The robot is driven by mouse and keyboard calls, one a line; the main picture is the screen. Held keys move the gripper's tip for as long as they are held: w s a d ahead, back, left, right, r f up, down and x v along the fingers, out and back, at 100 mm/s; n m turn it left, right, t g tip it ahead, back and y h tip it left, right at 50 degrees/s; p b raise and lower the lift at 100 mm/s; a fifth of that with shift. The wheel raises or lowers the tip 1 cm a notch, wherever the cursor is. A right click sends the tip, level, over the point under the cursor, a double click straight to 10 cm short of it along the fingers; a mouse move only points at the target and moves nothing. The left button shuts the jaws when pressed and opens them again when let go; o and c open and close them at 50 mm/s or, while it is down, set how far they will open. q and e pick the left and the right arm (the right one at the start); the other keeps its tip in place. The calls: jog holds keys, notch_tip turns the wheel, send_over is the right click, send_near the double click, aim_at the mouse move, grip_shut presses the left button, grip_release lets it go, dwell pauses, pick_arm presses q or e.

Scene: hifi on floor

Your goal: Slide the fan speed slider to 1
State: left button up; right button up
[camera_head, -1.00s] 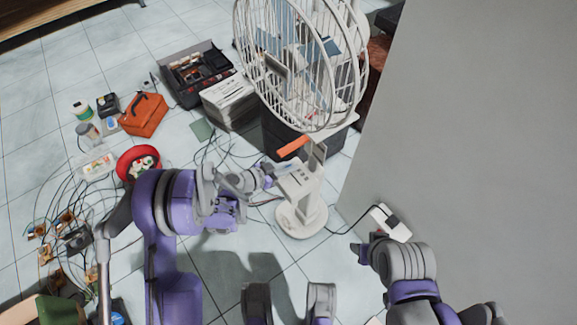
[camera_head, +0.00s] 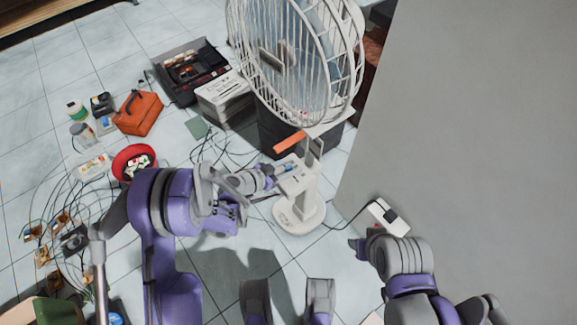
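A white pedestal fan (camera_head: 296,58) stands on the tiled floor in the head view, its caged head at the top and its round base (camera_head: 299,214) below. Its control panel (camera_head: 293,174) is on the column; the speed slider is too small to make out. My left gripper (camera_head: 270,175) is at the left edge of the panel, its tips touching or very close to it. I cannot tell how far its fingers are apart. My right gripper (camera_head: 360,246) is low at the right, away from the fan, and its fingers are mostly hidden.
A grey wall (camera_head: 470,130) closes off the right side. A power strip (camera_head: 387,217) lies by it. Behind the fan are a dark bin (camera_head: 275,130), a paper stack (camera_head: 224,96) and a toolbox (camera_head: 190,70). An orange bag (camera_head: 138,112), a red bowl (camera_head: 122,158) and loose cables lie left.

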pick_arm(q)
jog(key=p+v, duration=0.1)
jog(key=v, duration=0.9)
jog(key=shift+s+a, duration=0.25)
jog(key=shift+a, duration=0.1)
jog(key=shift+r, duration=0.1)
